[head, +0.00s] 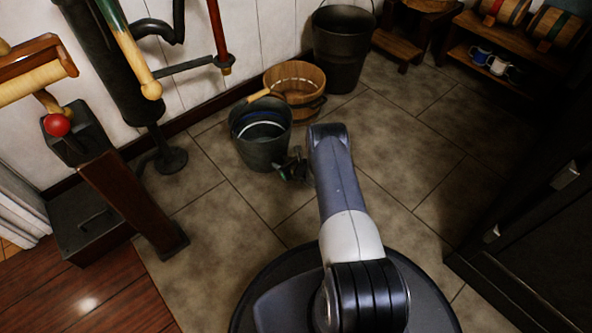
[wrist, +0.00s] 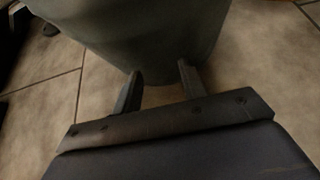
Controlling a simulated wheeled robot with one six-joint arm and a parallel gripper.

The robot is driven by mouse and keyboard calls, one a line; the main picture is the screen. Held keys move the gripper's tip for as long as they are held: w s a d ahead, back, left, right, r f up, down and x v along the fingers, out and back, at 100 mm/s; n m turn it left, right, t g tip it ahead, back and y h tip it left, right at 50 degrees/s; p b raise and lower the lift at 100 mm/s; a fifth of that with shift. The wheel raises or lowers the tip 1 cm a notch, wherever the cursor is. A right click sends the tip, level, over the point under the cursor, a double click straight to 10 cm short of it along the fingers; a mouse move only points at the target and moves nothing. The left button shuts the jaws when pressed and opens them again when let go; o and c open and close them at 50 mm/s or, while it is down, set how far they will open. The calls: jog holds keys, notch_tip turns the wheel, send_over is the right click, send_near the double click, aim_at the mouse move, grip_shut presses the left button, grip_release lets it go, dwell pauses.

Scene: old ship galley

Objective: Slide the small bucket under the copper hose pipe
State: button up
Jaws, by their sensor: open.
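The small bucket (head: 262,155) is dark grey and stands upright on the tiled floor, left of my arm in the head view. My gripper (head: 293,168) is low by the bucket's right side. In the wrist view my gripper (wrist: 160,82) is open, with both fingertips close to the wall of the small bucket (wrist: 150,30). I cannot tell whether they touch it. A reddish pipe (head: 217,32), which looks like the copper hose pipe, comes down by the white wall, up and left of the bucket. No bucket stands directly below its end.
A wooden tub (head: 312,93) stands right behind the small bucket. A large dark bucket (head: 341,62) is farther back. A black pump (head: 115,75) and a post (head: 130,205) stand at left. Shelves with barrels and mugs (head: 490,62) are at back right. Open tiles (head: 400,130) lie right.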

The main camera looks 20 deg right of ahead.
aim_at(278, 157)
jog(key=shift+w+a+r, duration=0.1)
jog(key=shift+w+a, duration=0.15)
jog(key=shift+w, duration=0.4)
jog(key=shift+w+a+f, duration=0.1)
jog(key=shift+w+a, duration=0.2)
jog(key=shift+w, duration=0.35)
jog(key=shift+w+a+r, duration=0.1)
jog(key=shift+w+a, duration=0.15)
jog(key=shift+w, duration=0.5)
